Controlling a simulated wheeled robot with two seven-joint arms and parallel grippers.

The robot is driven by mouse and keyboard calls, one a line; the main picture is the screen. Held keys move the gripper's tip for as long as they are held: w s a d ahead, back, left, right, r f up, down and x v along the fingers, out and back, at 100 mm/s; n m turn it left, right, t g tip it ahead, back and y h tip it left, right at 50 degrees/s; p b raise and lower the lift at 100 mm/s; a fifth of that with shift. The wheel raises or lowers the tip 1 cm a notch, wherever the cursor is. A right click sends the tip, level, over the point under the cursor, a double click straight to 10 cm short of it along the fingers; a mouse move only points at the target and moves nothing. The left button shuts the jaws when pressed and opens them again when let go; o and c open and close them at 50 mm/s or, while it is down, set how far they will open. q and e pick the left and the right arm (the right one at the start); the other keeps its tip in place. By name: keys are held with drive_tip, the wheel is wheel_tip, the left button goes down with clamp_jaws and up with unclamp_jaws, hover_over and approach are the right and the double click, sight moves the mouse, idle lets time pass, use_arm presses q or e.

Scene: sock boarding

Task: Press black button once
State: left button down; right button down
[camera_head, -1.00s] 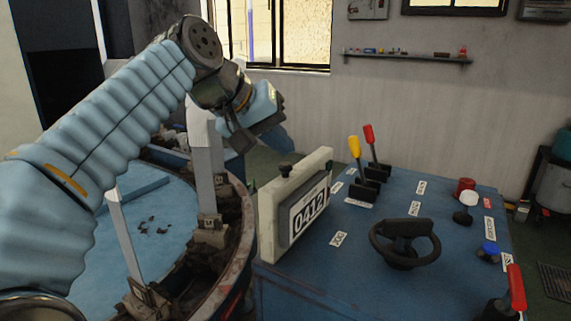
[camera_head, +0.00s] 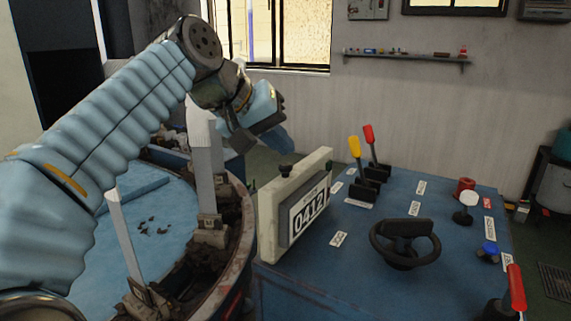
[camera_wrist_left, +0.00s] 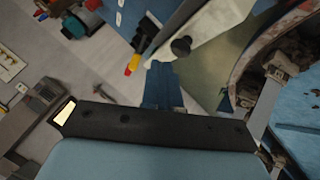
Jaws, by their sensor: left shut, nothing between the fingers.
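The black button (camera_head: 285,171) is a small dark knob on the top edge of a pale upright counter box (camera_head: 268,222) that reads 0412. It also shows as a dark round knob in the left wrist view (camera_wrist_left: 181,46). My left gripper (camera_head: 280,139) is above and slightly left of the button in the head view, apart from it. Its blue fingers are shut and empty, and show in the left wrist view (camera_wrist_left: 161,84) just below the button in the picture. My right gripper is not in view.
The blue console (camera_head: 350,277) carries a yellow lever (camera_head: 354,147), a red lever (camera_head: 369,134), a black handwheel (camera_head: 404,243), a white knob (camera_head: 469,198), a blue button (camera_head: 490,249) and a red-handled lever (camera_head: 516,287). A round machine with upright white boards (camera_head: 205,165) stands left of the counter.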

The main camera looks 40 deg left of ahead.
use_arm(q)
drive_tip(key=shift+f+b, duration=0.3)
drive_tip(key=shift+f, duration=0.1)
drive_tip(key=shift+f+b, duration=0.5)
drive_tip(key=shift+f, duration=0.15)
idle(0.9)
drive_tip(key=shift+r, duration=0.1)
drive_tip(key=shift+r+p, duration=0.95)
drive_tip(key=shift+p, duration=0.1)
